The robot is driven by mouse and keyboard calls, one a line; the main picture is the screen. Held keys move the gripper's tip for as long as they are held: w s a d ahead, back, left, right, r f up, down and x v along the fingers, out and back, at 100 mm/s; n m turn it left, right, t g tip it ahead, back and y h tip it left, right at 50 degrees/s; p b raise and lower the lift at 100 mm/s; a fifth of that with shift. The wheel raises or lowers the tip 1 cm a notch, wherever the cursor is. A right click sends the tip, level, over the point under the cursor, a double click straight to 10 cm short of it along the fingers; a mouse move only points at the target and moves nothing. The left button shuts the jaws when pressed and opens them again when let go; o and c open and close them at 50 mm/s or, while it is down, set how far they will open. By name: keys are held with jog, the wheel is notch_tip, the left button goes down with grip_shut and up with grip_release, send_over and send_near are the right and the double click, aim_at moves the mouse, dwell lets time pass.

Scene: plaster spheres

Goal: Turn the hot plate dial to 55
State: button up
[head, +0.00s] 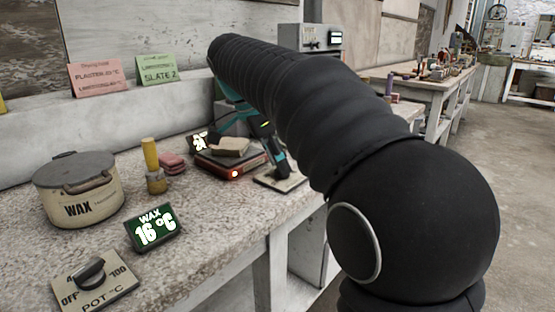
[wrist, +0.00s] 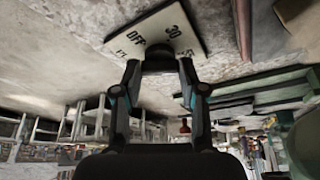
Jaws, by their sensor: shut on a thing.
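The hot plate dial sits on a pale square panel (wrist: 165,22), marked OFF and 30 in the wrist view, with other marks too cropped to read. Its dark knob (wrist: 158,60) lies between the fingertips of my gripper (wrist: 160,74), which is shut on it. In the head view my gripper (head: 274,158) reaches down to the same panel (head: 290,184), and the knob is hidden behind the fingers. The knob's pointer direction cannot be told. The hot plate (head: 228,170), with a lit red lamp, stands just left of the panel. Its display (head: 199,142) is partly hidden.
A pale block (head: 230,147) lies on the hot plate. Open floor lies right.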

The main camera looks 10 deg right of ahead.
jog(key=shift+f+m+g, duration=0.1)
jog(key=shift+m+g, duration=0.2)
jog(key=shift+m, duration=0.3)
jog(key=o, duration=1.1)
jog(key=shift+o, duration=0.2)
jog(key=v, duration=0.7)
jog(key=shift+r, duration=0.3)
jog(key=shift+a, duration=0.1)
